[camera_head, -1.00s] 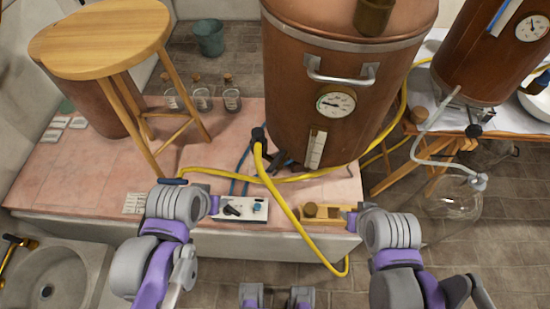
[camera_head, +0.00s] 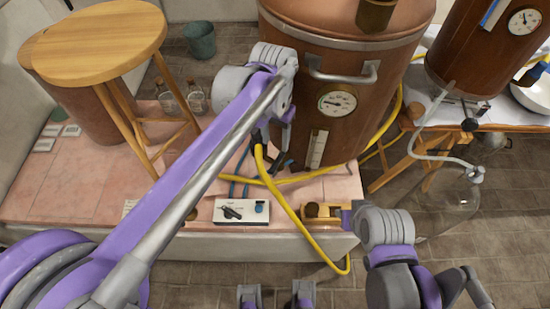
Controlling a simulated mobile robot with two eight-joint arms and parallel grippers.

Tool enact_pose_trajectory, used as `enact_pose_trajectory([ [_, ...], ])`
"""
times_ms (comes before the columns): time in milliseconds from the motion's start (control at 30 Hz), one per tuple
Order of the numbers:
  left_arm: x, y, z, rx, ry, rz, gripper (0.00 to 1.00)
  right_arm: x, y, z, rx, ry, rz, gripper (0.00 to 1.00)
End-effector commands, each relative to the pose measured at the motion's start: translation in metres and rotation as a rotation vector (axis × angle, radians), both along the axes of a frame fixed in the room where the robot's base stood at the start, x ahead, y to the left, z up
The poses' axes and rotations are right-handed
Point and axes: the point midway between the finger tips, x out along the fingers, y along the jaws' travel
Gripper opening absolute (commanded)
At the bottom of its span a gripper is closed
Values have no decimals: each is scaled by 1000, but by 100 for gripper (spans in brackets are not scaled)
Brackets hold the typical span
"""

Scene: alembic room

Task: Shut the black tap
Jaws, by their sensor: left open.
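A black tap (camera_head: 258,137) sits low on the front of the large copper vessel (camera_head: 335,140), with a yellow hose on it. It is partly hidden behind my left gripper, and its handle position cannot be made out. My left gripper (camera_head: 276,132) is open in front of the vessel's lower left, close to the tap; whether it touches cannot be told. My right gripper (camera_head: 347,214) is low at the right, beside a wooden block with a brass-coloured knob (camera_head: 320,211). Its jaws are too hidden to read.
A yellow hose (camera_head: 285,205) loops over the pink tiled ledge (camera_head: 70,190) and its front edge. A white control box (camera_head: 241,211) sits there. A wooden stool (camera_head: 95,40) and glass bottles (camera_head: 195,98) stand left. A second copper vessel (camera_head: 480,55) with a black knob stands right.

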Motion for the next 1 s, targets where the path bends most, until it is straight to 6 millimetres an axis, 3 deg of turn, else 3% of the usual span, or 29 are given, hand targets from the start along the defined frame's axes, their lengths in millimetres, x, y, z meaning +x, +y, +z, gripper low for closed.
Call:
enact_pose_trajectory([
  [300, -1, -1, -61, 0, -1, 2, 52, -2, 0, -6, 0, 3, 0, 34],
  [500, -1, -1, -87, 0, -1, 2, 52, -2, 0, -7, 0, 4, 0, 34],
  [900, -1, -1, -95, -1, -2, 2, 52, -2, 0, -8, 0, 4, 0, 34],
  [1000, -1, -1, -95, -1, -2, 2, 36, -2, 0, -8, 0, 4, 0, 34],
])
